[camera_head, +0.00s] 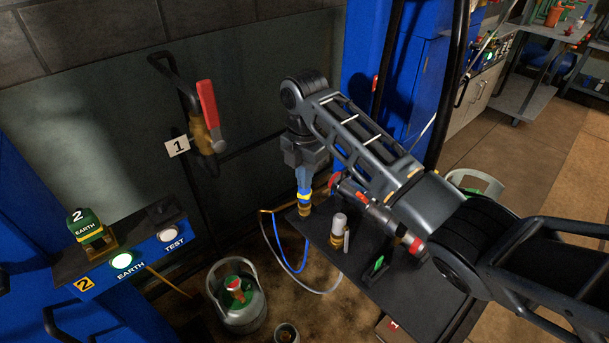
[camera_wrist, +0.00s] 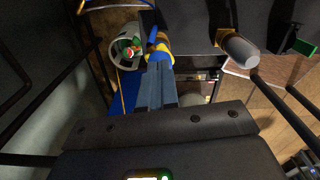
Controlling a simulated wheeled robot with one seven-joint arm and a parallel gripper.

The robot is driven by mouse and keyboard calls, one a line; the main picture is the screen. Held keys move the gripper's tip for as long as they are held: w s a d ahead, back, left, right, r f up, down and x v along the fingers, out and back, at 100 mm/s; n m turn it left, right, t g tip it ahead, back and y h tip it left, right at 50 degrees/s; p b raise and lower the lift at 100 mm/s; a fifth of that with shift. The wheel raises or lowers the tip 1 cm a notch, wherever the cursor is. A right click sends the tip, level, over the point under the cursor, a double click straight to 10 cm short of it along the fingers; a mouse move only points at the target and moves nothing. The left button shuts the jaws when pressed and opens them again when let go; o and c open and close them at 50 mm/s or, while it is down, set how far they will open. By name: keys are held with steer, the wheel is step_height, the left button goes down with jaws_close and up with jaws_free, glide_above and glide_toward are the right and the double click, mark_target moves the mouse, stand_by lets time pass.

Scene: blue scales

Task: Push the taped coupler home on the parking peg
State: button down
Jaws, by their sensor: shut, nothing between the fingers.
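The coupler with yellow tape (camera_head: 304,196) stands about upright at the left end of a dark shelf, with brass at its foot. It also shows in the wrist view (camera_wrist: 160,48), blue with a yellow band, just beyond my fingertips. My gripper (camera_head: 303,178) points down from above it, its fingers shut together with nothing between them. In the wrist view the fingertips (camera_wrist: 160,67) overlap the coupler's near end. I cannot tell whether they touch it. The parking peg is not clearly visible, and how far the coupler sits on it cannot be told.
The dark shelf (camera_head: 350,276) also bears a pale-capped brass fitting (camera_head: 339,226) and a green item (camera_head: 377,266). A blue hose (camera_head: 283,250) loops below its left edge. A red-handled valve (camera_head: 208,105) is on the wall to the left. A gas cylinder (camera_head: 238,305) stands on the floor.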

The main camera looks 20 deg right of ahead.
steer(key=shift+f, duration=0.4)
step_height(320, 180, up, 3)
steer(key=p, duration=0.3)
steer(key=shift+r, duration=0.1)
step_height(320, 180, up, 8)
steer(key=shift+f, duration=0.25)
stand_by(0.4)
